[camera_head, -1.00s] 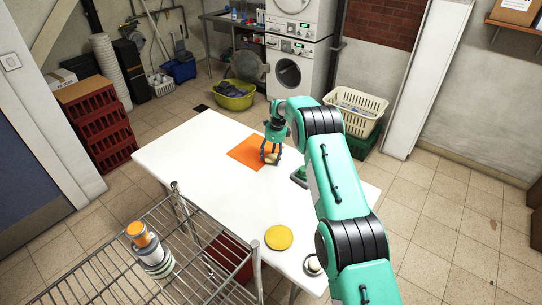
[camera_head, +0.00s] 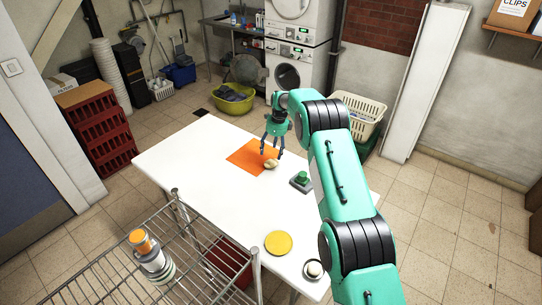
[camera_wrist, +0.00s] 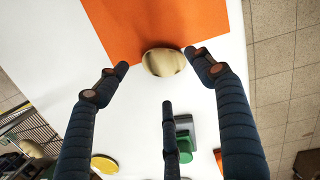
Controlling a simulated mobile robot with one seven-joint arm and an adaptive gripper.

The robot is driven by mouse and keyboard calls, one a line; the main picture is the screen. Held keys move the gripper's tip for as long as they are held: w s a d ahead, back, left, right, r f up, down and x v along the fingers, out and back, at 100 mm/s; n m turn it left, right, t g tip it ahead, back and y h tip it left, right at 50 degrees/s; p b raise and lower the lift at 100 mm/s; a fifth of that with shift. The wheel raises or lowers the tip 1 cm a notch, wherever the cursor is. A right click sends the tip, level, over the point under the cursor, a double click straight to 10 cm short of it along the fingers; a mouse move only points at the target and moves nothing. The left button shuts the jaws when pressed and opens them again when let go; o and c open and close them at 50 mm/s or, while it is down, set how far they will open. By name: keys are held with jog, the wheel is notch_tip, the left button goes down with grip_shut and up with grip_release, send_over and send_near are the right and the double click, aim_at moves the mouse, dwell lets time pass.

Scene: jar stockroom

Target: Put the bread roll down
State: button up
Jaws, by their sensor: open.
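The bread roll (camera_head: 270,163) is a small pale tan lump on the white table, at the near right edge of the orange mat (camera_head: 246,157). In the wrist view the bread roll (camera_wrist: 163,62) lies partly over the mat's edge, beyond my fingertips. My gripper (camera_head: 272,150) is above the table, just over and behind the roll. The roll looks clear of the fingers.
On the white table (camera_head: 200,165) are a yellow disc (camera_head: 278,243), a green item on a grey base (camera_head: 302,180) and a small round dish (camera_head: 313,269). A wire rack (camera_head: 205,262) with a jar (camera_head: 146,250) stands at the front left. The table's left part is clear.

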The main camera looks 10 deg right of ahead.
aim_at(274, 161)
jog(key=shift+s+d+r+p, duration=0.1)
jog(key=shift+r+p, duration=0.05)
jog(key=shift+r, duration=0.75)
jog(key=shift+d+r+p, duration=0.15)
jog(key=shift+r+p, duration=0.05)
jog(key=shift+r, duration=0.75)
jog(key=shift+s+d+r+p, duration=0.1)
jog(key=shift+r+p, duration=0.05)
jog(key=shift+r, duration=0.75)
